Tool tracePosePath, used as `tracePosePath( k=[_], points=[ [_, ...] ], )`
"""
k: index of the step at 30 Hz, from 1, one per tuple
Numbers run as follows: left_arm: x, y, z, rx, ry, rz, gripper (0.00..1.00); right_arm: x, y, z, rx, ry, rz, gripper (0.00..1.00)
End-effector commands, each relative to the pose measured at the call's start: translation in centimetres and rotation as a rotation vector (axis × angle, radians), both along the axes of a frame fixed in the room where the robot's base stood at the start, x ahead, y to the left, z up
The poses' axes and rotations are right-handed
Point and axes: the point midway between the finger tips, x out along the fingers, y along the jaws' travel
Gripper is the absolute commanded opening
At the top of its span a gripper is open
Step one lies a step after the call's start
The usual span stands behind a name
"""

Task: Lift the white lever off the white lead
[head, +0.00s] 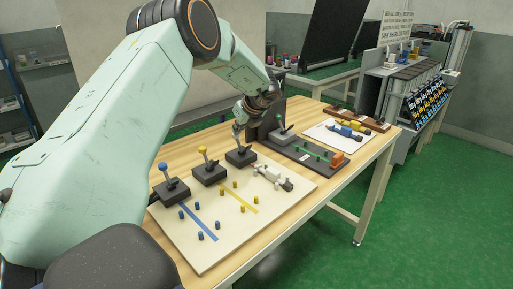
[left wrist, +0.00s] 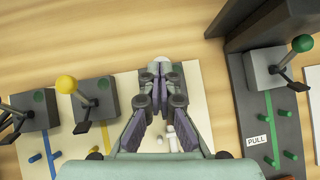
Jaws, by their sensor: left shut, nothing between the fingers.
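The white lever's dark box (head: 241,158) is the third in the row on the pale board. Its lever stands just under my left gripper (head: 238,131), which hides most of it in the head view. In the left wrist view a pale knob (left wrist: 161,62) shows just beyond the fingertips of my left gripper (left wrist: 162,76). That gripper is shut and empty, close over the box. I cannot tell whether it touches the lever. The white lead (head: 268,173), white with dark ends, lies on the board in front of the box. My right gripper is not in view.
A blue-knobbed lever (head: 171,181) and a yellow-knobbed lever (head: 205,159) stand to the left, with colored pegs before them. A dark board (head: 303,153) with a green-knobbed lever (left wrist: 302,44) and an upright panel stands close to the right.

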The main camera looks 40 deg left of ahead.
Motion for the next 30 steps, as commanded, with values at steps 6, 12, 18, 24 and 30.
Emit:
tracePosePath(
  k=[6, 12, 18, 24, 30],
  points=[
    [0.07, 0.44, 0.01, 0.001, -0.002, 0.0, 0.0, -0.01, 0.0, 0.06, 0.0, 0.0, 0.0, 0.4],
    [0.07, 0.52, -0.01, 0.001, -0.002, 0.0, 0.0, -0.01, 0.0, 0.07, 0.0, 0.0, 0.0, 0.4],
    [0.07, 0.52, -0.01, 0.001, -0.002, 0.0, 0.0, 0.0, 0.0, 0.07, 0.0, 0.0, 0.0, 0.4],
    [0.06, 0.52, 0.04, 0.001, -0.002, 0.0, 0.0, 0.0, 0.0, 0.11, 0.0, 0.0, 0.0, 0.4],
    [-0.06, 0.57, 0.49, 0.001, -0.001, 0.001, 0.0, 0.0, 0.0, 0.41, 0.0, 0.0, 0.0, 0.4]
  ],
)
